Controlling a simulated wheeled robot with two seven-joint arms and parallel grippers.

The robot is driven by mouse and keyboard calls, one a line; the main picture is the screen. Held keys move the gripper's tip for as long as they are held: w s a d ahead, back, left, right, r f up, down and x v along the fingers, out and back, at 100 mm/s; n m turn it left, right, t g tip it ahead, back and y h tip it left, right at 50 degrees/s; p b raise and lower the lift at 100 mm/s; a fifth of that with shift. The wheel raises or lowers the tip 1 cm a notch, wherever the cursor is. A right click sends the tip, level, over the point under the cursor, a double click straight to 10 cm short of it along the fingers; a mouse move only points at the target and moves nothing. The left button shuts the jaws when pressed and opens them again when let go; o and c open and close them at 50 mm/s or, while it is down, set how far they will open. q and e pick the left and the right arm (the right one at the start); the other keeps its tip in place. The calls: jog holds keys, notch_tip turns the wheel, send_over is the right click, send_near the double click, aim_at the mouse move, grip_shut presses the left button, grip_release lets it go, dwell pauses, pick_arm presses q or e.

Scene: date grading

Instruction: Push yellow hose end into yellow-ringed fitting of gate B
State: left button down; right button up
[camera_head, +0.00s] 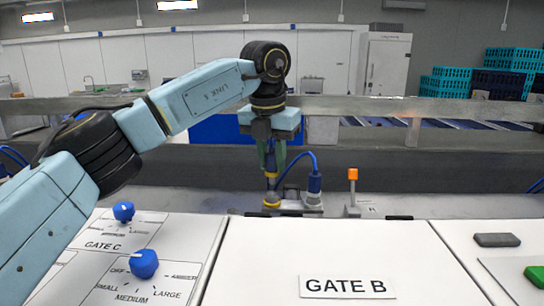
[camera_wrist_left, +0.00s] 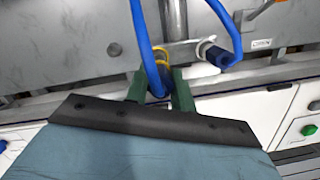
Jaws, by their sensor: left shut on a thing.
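My left gripper (camera_head: 271,168) is shut on the yellow hose end (camera_wrist_left: 161,56), a blue piece with a yellow band at the end of a blue hose. It holds it upright behind the gate B panel. The yellow-ringed fitting (camera_head: 271,201) stands directly below the hose end in the head view. The green fingers (camera_wrist_left: 158,92) partly hide the hose end. My right gripper is in neither view.
A blue hose plug (camera_head: 314,186) sits in a fitting close to the right; it also shows in the left wrist view (camera_wrist_left: 218,54). An orange-topped lever (camera_head: 352,186) stands further right. The gate B panel (camera_head: 320,245) in front is clear. Blue knobs (camera_head: 144,264) are on the gate C panel.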

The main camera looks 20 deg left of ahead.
aim_at(272, 177)
pick_arm(q)
jog(key=shift+f+b, duration=0.35)
jog(key=shift+f, duration=0.4)
jog(key=shift+f, duration=0.15)
jog(key=shift+f, duration=0.15)
dwell(0.8)
jog(key=shift+f+b, duration=0.5)
jog(key=shift+f, duration=0.75)
dwell(0.9)
jog(key=c, duration=1.8)
grip_release()
jog(key=shift+c, duration=0.2)
jog(key=o, duration=1.1)
